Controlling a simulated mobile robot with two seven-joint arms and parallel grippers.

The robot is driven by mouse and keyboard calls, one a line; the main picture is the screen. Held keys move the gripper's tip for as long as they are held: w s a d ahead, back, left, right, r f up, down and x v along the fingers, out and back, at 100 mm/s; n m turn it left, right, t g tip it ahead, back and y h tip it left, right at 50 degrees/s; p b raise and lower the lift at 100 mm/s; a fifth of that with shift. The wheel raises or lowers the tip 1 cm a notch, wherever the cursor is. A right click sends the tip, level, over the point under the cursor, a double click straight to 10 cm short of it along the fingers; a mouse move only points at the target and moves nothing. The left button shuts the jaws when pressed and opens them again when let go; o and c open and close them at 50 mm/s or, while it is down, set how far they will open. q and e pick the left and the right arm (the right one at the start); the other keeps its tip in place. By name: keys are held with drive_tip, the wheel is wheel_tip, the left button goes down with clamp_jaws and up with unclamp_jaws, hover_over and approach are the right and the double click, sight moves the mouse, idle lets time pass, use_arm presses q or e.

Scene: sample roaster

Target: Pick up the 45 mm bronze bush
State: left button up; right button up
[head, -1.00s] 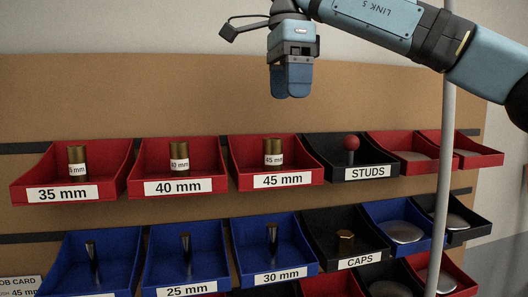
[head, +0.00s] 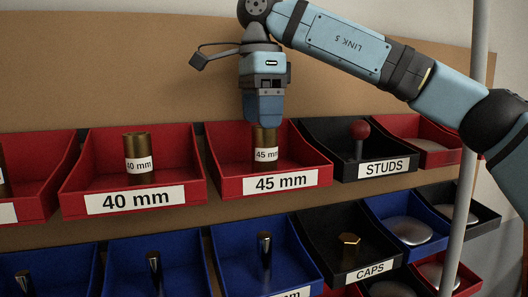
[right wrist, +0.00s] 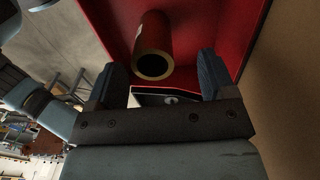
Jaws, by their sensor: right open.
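The 45 mm bronze bush (head: 265,149) stands upright in the red bin labelled 45 mm (head: 318,178) in the head view. It has a white label reading 45 mm. My right gripper (head: 264,117) points down directly over it, with its fingertips at the level of the bush's top, which they partly hide. In the right wrist view the open fingers (right wrist: 161,78) stand apart on either side of the hollow bush (right wrist: 153,48), whose end ring lies between and just beyond them. Contact is not visible. My left gripper does not show.
The 40 mm bush (head: 138,158) stands in the red bin to the left. The black STUDS bin (head: 345,176) to the right holds a red-topped stud (head: 359,138). Blue bins with pins (head: 264,250) and a CAPS bin (head: 366,272) are below. A grey pole (head: 465,190) is at the right.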

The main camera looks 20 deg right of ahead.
sight(265, 141)
drive_tip(key=shift+f, duration=0.2)
drive_tip(key=shift+s+f+p, duration=0.25)
drive_tip(key=shift+s+p, duration=0.05)
drive_tip(key=shift+p, duration=0.05)
drive_tip(key=f, duration=0.1)
drive_tip(key=f+p, duration=0.1)
drive_tip(key=f, duration=0.1)
drive_tip(key=shift+s+d+f, duration=0.2)
drive_tip(key=shift+d+f, duration=0.05)
drive_tip(key=shift+w+f, duration=0.2)
drive_tip(key=shift+f, duration=0.3)
drive_tip(key=shift+s, duration=0.1)
drive_tip(key=shift+c, duration=0.3)
drive_tip(key=shift+r, duration=0.1)
drive_tip(key=c, duration=1.1)
drive_tip(key=shift+c, duration=0.9)
drive_tip(key=shift+r, duration=0.1)
